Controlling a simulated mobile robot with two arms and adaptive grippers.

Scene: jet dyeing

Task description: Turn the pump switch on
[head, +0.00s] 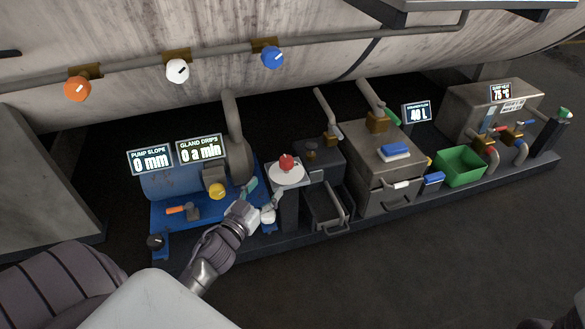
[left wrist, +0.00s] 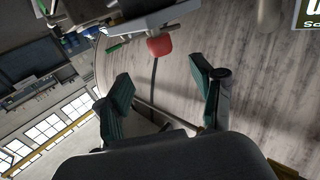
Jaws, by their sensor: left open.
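The blue pump (head: 165,183) stands at the left of the low skid. No part is labelled as the pump switch, so I cannot tell which control it is. A red knob (head: 286,162) sits on a pale round top beside the pump. A black knob (head: 155,241) is at the pump's front left corner, and a yellow knob (head: 217,190) is on the pump's front. My left gripper (head: 262,193) is open and empty, just below and left of the red knob. In the left wrist view the red knob (left wrist: 160,46) shows beyond the open fingers (left wrist: 163,92).
Signs above the pump read 0 mm (head: 151,160) and 0 a min (head: 200,150). Orange, white and blue knobs line the pipe above. The floor in front is clear.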

